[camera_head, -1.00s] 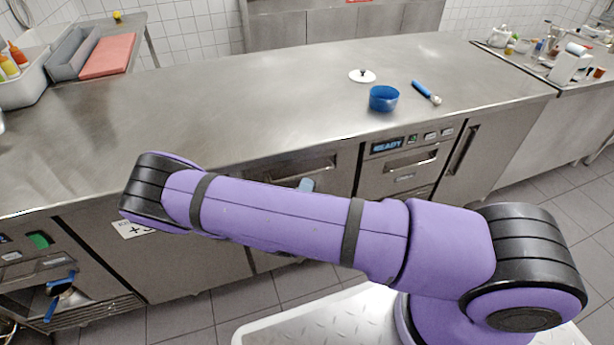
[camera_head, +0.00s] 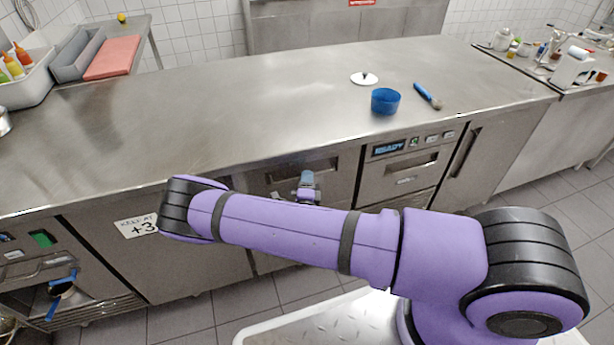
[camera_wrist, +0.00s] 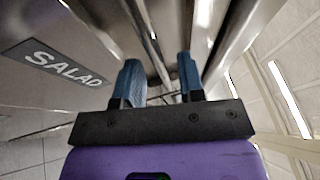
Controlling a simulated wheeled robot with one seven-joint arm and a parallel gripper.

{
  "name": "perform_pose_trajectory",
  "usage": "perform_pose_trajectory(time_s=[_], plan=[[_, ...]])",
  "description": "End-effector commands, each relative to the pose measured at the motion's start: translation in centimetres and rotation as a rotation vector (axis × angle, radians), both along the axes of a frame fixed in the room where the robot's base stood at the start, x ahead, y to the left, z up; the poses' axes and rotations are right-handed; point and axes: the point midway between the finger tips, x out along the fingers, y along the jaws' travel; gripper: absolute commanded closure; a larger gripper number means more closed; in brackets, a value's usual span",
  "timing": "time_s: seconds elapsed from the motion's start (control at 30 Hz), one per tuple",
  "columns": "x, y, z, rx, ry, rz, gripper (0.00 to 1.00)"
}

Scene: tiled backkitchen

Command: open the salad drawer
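The salad drawer shows in the wrist view by its dark "SALAD" label (camera_wrist: 66,64) on a steel front at the left. In the head view, a steel drawer front (camera_head: 335,183) with a recessed handle lies under the counter, partly hidden by my arm. My gripper (camera_head: 306,184) is in front of it, near the handle recess. In the wrist view, the two blue fingers of my gripper (camera_wrist: 159,78) stand apart. Long metal bars or edges (camera_wrist: 152,38) run between and beyond them. I cannot tell whether the fingers touch the handle.
The steel counter (camera_head: 220,110) overhangs the drawers. On it are a blue bowl (camera_head: 385,101), a white lid (camera_head: 364,78) and a blue-handled brush (camera_head: 428,95). A panel reading "READY" (camera_head: 389,148) is to the right. A "+3" sign (camera_head: 138,226) is at the left.

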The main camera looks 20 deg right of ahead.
Motion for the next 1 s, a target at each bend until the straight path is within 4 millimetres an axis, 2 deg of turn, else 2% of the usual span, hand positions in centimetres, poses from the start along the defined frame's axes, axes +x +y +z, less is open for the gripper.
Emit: perform_pose_trajectory(time_s=[0.2,0.5,0.53,0.67,0.7,1.0], plan=[[1.6,-0.6,0.3,0.001,0.0,0.0,0.64],[1.8,-0.7,0.3,0.0,0.0,0.0,0.64],[1.8,-0.7,0.3,0.0,0.0,0.0,0.66],[1.8,-0.7,0.3,0.0,0.0,0.0,0.96],[1.8,-0.7,0.3,0.0,0.0,0.0,1.0],[1.6,-0.5,0.3,0.0,0.001,0.001,1.0]])
